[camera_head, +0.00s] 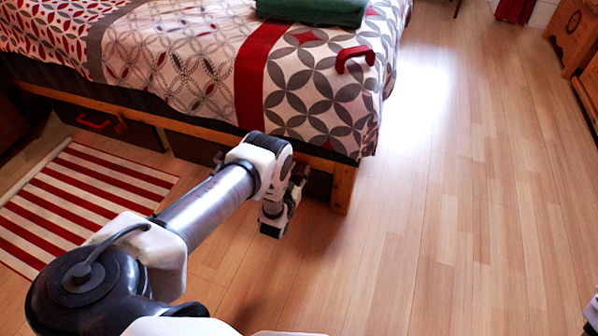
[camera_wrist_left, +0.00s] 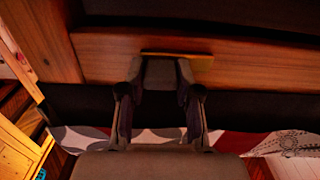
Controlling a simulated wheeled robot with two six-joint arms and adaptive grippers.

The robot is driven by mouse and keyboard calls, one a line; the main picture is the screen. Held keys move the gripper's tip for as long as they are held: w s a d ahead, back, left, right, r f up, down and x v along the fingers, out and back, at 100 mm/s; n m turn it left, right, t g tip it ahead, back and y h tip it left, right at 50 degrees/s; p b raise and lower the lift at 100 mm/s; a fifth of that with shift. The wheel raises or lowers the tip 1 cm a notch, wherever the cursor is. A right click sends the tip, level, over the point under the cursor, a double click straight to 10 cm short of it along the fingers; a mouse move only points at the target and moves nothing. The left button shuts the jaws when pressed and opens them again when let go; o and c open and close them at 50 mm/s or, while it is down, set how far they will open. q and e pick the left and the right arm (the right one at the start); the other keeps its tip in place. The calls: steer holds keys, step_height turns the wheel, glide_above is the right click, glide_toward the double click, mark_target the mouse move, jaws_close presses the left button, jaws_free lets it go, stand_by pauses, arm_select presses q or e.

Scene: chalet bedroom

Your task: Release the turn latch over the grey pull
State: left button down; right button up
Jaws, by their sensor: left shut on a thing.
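My left gripper (camera_head: 284,196) is low at the bed's foot end, in front of the wooden rail (camera_wrist_left: 245,65). In the left wrist view its two fingers (camera_wrist_left: 161,80) are closed on a small dark grey block, which I take to be part of the turn latch. A thin tan bar of the turn latch (camera_wrist_left: 203,57) shows at the fingertips, lying along the rail. The fingers hide much of the latch. I cannot make out the grey pull in either view.
The bed's patterned cover (camera_head: 180,60) hangs above the rail. A red pull (camera_head: 93,121) is on a drawer further left, and a red handle (camera_head: 355,57) is on the bed. A striped rug (camera_head: 75,205) lies at left. The wooden floor (camera_head: 450,200) at right is clear.

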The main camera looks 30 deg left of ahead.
arm_select(q)
steer(key=c, duration=0.8)
jaws_free()
steer(key=v, duration=1.2)
